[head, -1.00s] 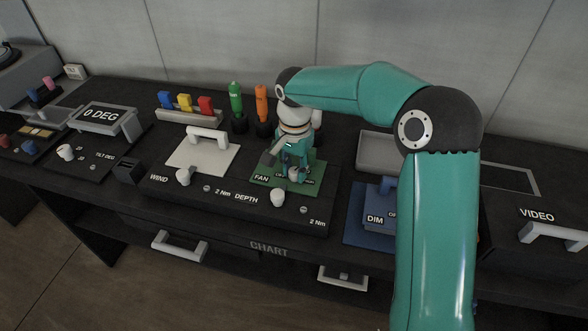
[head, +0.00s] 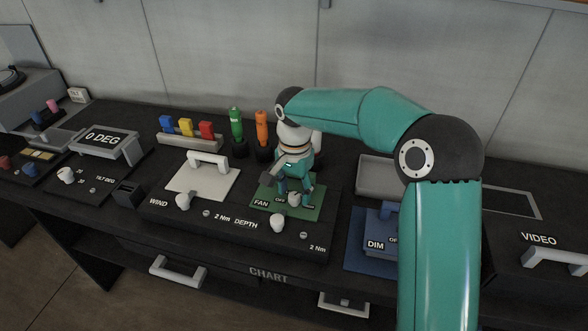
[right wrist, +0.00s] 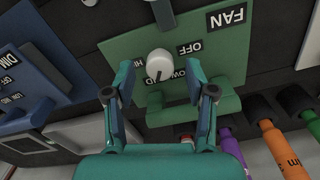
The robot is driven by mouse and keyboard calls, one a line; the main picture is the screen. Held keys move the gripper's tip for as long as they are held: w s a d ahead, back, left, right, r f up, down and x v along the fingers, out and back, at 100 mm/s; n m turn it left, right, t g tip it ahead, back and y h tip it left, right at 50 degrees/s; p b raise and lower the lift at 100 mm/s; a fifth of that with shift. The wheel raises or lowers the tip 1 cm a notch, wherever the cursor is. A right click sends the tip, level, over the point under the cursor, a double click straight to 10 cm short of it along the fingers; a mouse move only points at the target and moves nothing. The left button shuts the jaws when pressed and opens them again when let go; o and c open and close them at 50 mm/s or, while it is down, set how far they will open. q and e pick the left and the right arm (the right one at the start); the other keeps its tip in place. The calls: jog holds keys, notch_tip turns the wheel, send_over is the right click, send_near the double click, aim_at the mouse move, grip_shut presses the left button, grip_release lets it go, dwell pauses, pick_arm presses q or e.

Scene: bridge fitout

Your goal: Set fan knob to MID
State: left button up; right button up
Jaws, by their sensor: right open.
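The green FAN panel (head: 312,212) sits on the dark console, in front of my right arm. Its white fan knob (head: 295,199) also shows in the right wrist view (right wrist: 159,64), with OFF and HI labels beside it and partly hidden LOW and MID labels below. A dark mark on the knob faces down in that view, toward the LOW and MID side; I cannot tell which one it meets. My right gripper (head: 293,188) is open over the panel. In the right wrist view its fingers (right wrist: 160,80) stand either side of the knob, with gaps. My left gripper is out of view.
A white panel with a handle (head: 206,178) lies left of the FAN panel. WIND (head: 183,202) and DEPTH (head: 278,222) knobs stand in front. Green (head: 237,128) and orange (head: 262,128) tools stand behind. A blue DIM panel (head: 368,258) is to the right.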

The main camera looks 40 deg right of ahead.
aim_at(295, 195)
notch_tip(295, 195, up, 10)
jog(key=shift+r, duration=0.25)
dwell(0.5)
